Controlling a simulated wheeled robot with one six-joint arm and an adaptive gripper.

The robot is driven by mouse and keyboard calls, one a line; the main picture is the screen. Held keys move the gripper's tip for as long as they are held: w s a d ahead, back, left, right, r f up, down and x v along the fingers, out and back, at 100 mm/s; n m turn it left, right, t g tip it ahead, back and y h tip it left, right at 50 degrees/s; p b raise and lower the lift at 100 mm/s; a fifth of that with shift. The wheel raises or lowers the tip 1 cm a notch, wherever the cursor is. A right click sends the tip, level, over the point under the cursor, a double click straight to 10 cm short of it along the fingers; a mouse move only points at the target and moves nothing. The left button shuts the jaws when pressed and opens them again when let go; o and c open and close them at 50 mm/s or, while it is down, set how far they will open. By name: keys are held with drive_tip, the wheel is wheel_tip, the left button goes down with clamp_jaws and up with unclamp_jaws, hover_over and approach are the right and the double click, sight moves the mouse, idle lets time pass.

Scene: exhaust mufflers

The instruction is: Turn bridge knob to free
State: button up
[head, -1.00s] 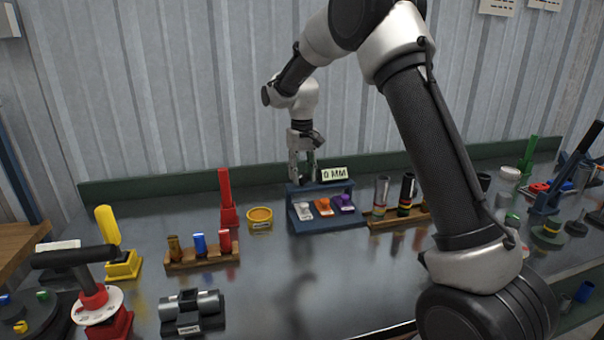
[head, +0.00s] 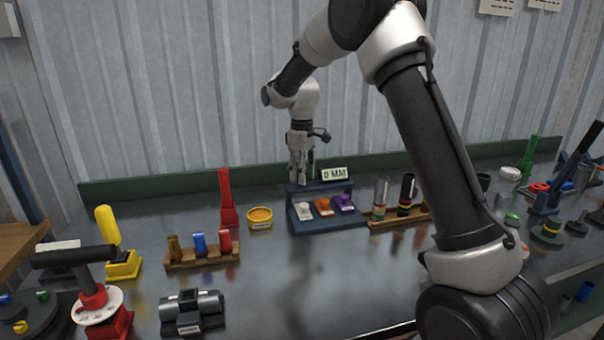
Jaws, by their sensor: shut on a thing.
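A dark blue stand (head: 325,213) is at the back middle of the bench. It carries a pale sign (head: 334,173) that seems to read "0 MM". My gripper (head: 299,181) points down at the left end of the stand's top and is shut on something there. I take this to be the bridge knob, but the fingers hide it, so its shape and pointing direction cannot be told. A bit of green shows just right of the fingers.
White, orange and purple pieces (head: 343,204) sit on the stand's front. A red upright handle (head: 227,200) and yellow ring (head: 260,218) are to its left. A wooden rack of cylinders (head: 396,218) is close on its right. Bare bench lies in front.

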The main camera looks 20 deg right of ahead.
idle(0.4)
drive_tip(key=o, duration=1)
drive_tip(key=shift+o, duration=0.2)
drive_tip(key=shift+r, duration=0.1)
wheel_tip(320, 180, up, 12)
